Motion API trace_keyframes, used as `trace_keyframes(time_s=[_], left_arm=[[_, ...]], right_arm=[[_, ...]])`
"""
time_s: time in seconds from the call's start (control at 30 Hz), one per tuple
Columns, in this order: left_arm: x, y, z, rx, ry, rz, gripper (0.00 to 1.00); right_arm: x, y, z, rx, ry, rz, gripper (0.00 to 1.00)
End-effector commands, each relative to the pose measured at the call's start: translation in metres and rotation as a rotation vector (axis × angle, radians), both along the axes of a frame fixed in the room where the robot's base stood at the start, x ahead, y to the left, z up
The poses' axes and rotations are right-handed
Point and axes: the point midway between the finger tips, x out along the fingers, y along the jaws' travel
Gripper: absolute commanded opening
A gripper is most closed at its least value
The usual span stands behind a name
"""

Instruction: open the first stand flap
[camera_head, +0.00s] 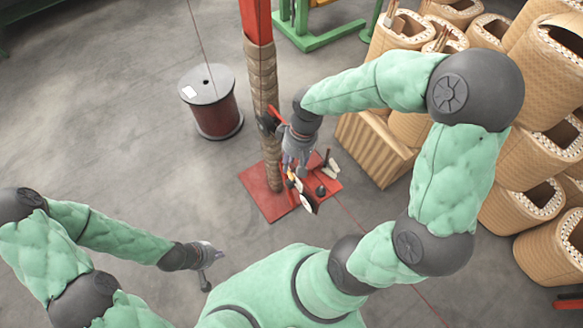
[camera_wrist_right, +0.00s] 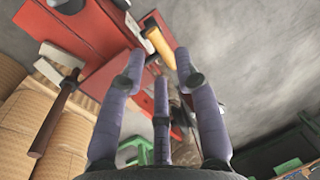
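The red stand (camera_head: 258,25) rises as a post with a brown wrapped section above a red floor plate (camera_head: 262,198). A small red shelf (camera_head: 325,178) with tools sits low on it. I cannot tell which red panel is the flap. My right gripper (camera_head: 291,165) is at the stand, just above the shelf's left end. In the right wrist view its fingers (camera_wrist_right: 158,75) are spread and hold nothing visible. Red panels (camera_wrist_right: 95,45) and a yellow-orange handle (camera_wrist_right: 160,47) show beyond the fingertips; contact is unclear. My left gripper (camera_head: 212,265) has spread fingers and is empty, low and left of the stand.
A dark red spool (camera_head: 218,118) stands left of the post. A green frame (camera_head: 315,35) is behind. The floor at left is clear.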

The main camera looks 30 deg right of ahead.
Motion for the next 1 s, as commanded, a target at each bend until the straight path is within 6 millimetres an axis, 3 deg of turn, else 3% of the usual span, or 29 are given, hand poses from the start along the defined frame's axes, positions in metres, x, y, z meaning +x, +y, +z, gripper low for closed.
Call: trace_keyframes(time_s=[0.2,0.57,0.67,0.7,1.0], left_arm=[[0.0,0.0,-0.007,0.0,0.0,0.0,0.0],[0.0,0.0,-0.007,0.0,0.0,0.0,0.0],[0.0,0.0,-0.007,0.0,0.0,0.0,0.0],[0.0,0.0,-0.007,0.0,0.0,0.0,0.0],[0.0,0.0,-0.006,0.0,0.0,0.0,0.0]], right_arm=[[0.0,0.004,-0.021,0.0,0.0,0.001,0.32],[0.0,0.005,-0.024,0.0,-0.001,0.0,0.32],[0.0,0.005,-0.024,0.0,-0.001,0.0,0.04],[0.0,0.005,-0.024,0.0,-0.001,0.0,0.0],[0.0,0.004,-0.022,0.009,0.0,-0.001,0.0]])
